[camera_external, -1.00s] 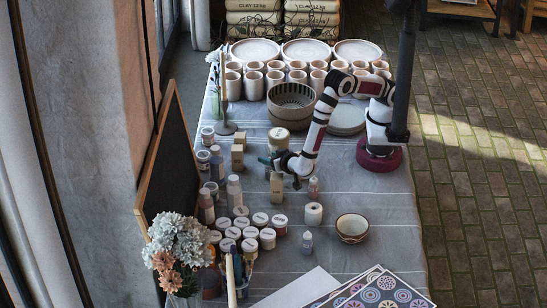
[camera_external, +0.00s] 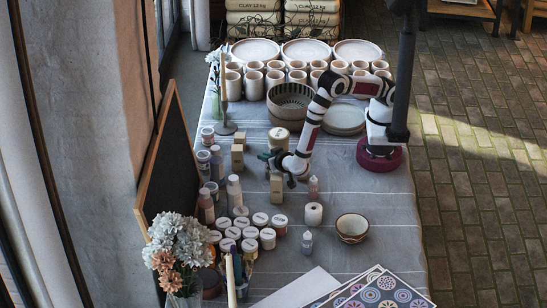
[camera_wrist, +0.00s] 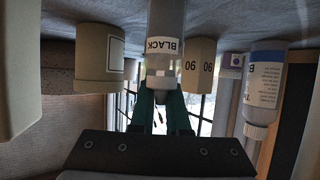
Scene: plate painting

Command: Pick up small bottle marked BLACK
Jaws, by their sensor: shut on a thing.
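The small bottle marked BLACK (camera_wrist: 164,25) shows in the wrist view, grey with a white label and a paler cap end toward my gripper. My gripper (camera_wrist: 160,100) has dark green fingers that close around the cap end of this bottle. The view looks upside down, with the table cloth along the top.
In the external view, several white-lidded jars (camera_external: 261,219) stand in front. A patterned bowl (camera_external: 352,228) stands front right.

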